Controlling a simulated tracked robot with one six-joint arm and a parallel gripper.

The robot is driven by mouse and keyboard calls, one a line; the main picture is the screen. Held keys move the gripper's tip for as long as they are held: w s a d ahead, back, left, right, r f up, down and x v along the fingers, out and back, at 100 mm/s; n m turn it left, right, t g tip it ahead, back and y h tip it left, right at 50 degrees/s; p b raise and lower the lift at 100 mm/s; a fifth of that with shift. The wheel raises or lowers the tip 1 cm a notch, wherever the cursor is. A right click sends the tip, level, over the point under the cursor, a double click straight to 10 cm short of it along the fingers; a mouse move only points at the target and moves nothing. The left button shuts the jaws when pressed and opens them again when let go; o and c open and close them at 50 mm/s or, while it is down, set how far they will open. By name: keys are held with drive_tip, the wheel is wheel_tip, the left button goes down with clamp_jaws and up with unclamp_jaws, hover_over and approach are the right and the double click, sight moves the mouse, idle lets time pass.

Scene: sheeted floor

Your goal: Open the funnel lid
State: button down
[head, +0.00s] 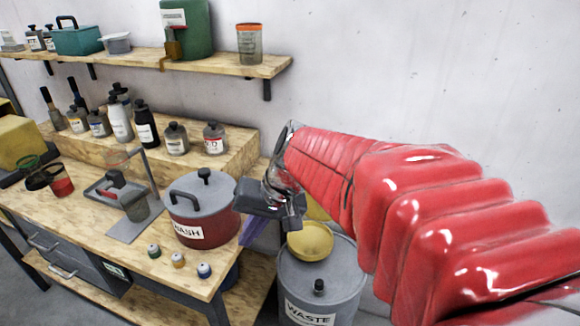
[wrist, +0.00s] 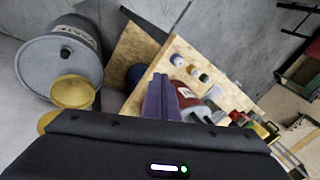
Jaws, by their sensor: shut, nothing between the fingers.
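The yellow funnel (head: 310,243) sits on top of the grey waste drum (head: 318,275), and its round face is in view. A second yellow piece (head: 318,209) rises behind it, partly hidden by my arm; it looks like the lid standing up from the funnel, but its hinge is not clear. In the wrist view the yellow funnel (wrist: 72,91) is left of my gripper, with another yellow part (wrist: 48,120) below it. My gripper (wrist: 161,82) has purple fingers, shut and empty. In the head view my gripper (head: 250,232) is left of the funnel, apart from it.
A red wash pot (head: 203,228) with a grey lid stands at the workbench's right end, close to my gripper. Several small capped jars (head: 178,260) stand on the bench's front edge. Bottles and a wall shelf (head: 190,65) are behind. The drum has a black-capped bung (head: 319,287).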

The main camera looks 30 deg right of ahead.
drive_tip(key=w+d+f+m+t+y, duration=0.2)
drive_tip(key=w+d+f+m, duration=0.15)
drive_tip(key=w+d, duration=0.45)
drive_tip(key=w+d+f+m+t+y, duration=0.1)
drive_tip(key=w+d+f+m+t, duration=0.25)
drive_tip(key=d, duration=0.85)
drive_tip(key=d+f+m+t+h, duration=0.2)
drive_tip(key=d+f+m, duration=0.2)
drive_tip(key=d, duration=0.9)
drive_tip(key=s+d+f+m+t+h, duration=0.1)
drive_tip(key=d+f+m+t, duration=0.2)
drive_tip(key=d, duration=1)
wheel_tip(320, 180, down, 4)
drive_tip(key=shift+s+f+m+h, duration=0.3)
drive_tip(key=shift+m+h, duration=0.1)
drive_tip(key=shift+m, duration=0.6)
drive_tip(key=shift+w+d+t, duration=0.1)
drive_tip(key=shift+t, duration=0.15)
drive_tip(key=x, duration=1)
